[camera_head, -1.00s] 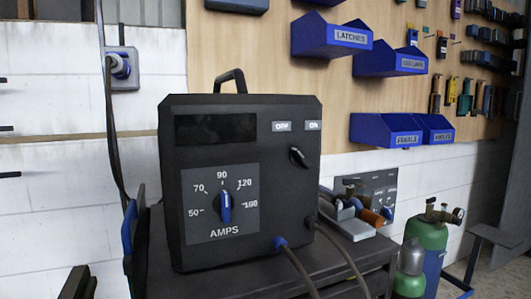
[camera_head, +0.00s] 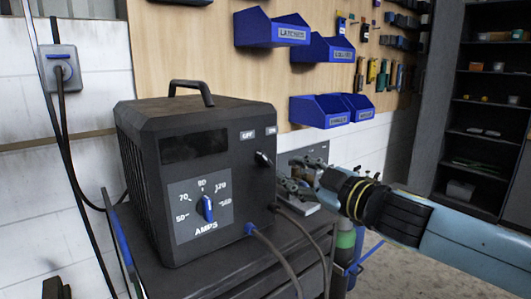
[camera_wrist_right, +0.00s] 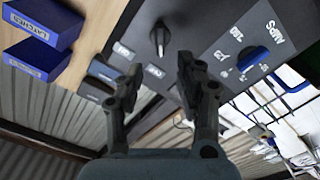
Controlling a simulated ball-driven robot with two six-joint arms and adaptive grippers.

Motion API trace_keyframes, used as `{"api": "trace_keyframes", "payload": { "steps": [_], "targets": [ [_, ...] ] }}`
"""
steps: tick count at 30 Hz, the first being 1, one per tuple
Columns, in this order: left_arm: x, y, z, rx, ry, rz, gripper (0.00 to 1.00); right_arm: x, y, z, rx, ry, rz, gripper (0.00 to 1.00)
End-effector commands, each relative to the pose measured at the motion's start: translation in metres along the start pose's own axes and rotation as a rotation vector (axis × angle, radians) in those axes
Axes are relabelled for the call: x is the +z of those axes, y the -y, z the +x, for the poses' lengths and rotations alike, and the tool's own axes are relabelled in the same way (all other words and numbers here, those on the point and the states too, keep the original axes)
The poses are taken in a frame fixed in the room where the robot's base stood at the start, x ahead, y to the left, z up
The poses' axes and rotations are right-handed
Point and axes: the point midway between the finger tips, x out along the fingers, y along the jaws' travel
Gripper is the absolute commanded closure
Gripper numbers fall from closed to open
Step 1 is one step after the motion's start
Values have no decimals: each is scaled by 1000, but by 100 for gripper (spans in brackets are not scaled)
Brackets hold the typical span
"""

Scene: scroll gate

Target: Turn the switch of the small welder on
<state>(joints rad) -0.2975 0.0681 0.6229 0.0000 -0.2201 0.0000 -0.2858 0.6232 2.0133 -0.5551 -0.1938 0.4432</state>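The small welder (camera_head: 150,150) is a black box with a top handle, standing on a dark cart. Its switch (camera_head: 263,159) is a small black knob on the right of the front panel, below the OFF and ON labels. It sits slanted; I cannot tell which label it points to. The switch also shows in the right wrist view (camera_wrist_right: 159,38), just beyond the fingertips. My right gripper (camera_head: 292,174) is in front of and right of the switch; its fingers are open and empty in the wrist view (camera_wrist_right: 158,70). A dark piece (camera_head: 55,289) at bottom left may be my left gripper.
The blue AMPS dial (camera_head: 207,208) is lower left of the switch. Cables (camera_head: 275,255) hang from the welder's front. Blue bins (camera_head: 320,110) hang on the wall behind. A green cylinder (camera_head: 344,240) stands right of the cart, below my right arm.

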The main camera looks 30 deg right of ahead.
Motion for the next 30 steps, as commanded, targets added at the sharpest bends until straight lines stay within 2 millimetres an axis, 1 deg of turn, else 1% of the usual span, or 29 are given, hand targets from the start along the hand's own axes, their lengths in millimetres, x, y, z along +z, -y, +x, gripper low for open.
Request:
{"api": "trace_keyframes", "payload": {
  "steps": [1,2,4,7,11,15,21,25,30],
  "targets": [
    [-2,2,-12,-1,-1,0,17,-6,-4,7,6,-3,10,64],
    [-2,3,-15,-2,-1,1,17,-7,-4,11,8,-5,12,64],
    [-1,6,-10,-6,0,3,17,-2,-1,16,6,-4,7,64],
    [-1,11,-9,-12,0,5,17,-1,0,25,5,-2,8,64],
    [0,12,-9,-13,2,6,17,-2,0,37,4,-6,9,64],
    [3,11,5,-13,4,6,17,0,1,55,8,-5,7,64],
    [6,10,14,-12,7,5,17,0,1,78,6,-4,7,64],
    [6,8,17,-11,7,5,17,-1,1,87,4,-4,5,64],
    [6,7,17,-9,7,4,17,-2,0,90,2,-5,3,64]
  ]
}}
